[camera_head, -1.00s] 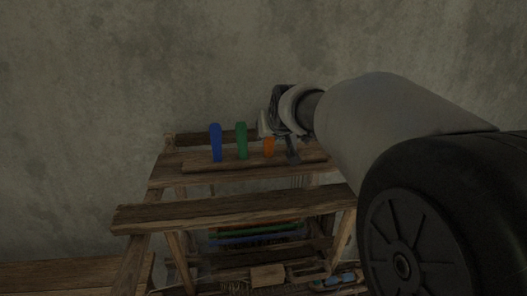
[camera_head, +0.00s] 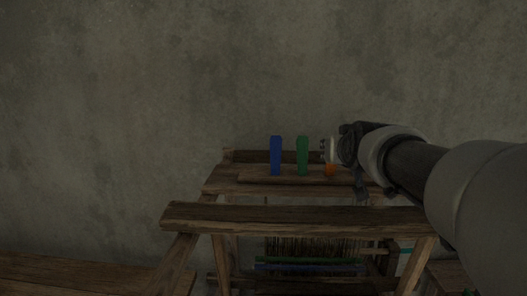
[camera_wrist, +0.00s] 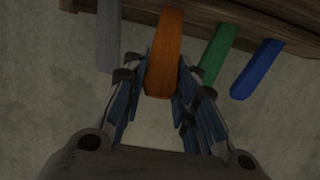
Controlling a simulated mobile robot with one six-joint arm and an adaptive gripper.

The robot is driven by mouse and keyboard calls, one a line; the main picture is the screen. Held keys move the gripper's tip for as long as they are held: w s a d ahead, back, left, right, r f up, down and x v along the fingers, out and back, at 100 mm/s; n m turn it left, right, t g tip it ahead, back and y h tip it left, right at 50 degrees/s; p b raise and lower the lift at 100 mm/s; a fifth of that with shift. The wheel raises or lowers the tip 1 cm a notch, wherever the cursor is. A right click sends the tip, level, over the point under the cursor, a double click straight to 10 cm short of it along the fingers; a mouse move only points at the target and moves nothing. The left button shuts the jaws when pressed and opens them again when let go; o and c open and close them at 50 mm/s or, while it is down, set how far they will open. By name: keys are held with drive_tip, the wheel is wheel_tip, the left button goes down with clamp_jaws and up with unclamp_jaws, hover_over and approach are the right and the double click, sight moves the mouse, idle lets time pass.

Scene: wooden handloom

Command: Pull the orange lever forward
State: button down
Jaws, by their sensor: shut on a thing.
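The orange lever (camera_wrist: 164,50) lies between the fingers of my gripper (camera_wrist: 161,88) in the wrist view, with its free end near the blue pads. In the head view only the lower part of the orange lever (camera_head: 330,170) shows, and my gripper (camera_head: 330,150) covers its upper part. The gripper is shut on it. The lever stands in a row on the loom's upper beam, to the right of the green lever (camera_head: 302,156) and the blue lever (camera_head: 276,156).
A grey lever (camera_wrist: 107,36) stands on the other side of the orange one in the wrist view. The wooden loom (camera_head: 300,217) has a wide front crossbeam below the levers. A bench (camera_head: 80,275) is at lower left. A bare wall (camera_head: 130,90) is behind.

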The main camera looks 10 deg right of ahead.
drive_tip(key=c, duration=1.2)
unclamp_jaws()
drive_tip(key=shift+c, duration=0.2)
drive_tip(key=shift+s, duration=0.1)
drive_tip(key=v, duration=1.2)
drive_tip(key=shift+d, duration=0.1)
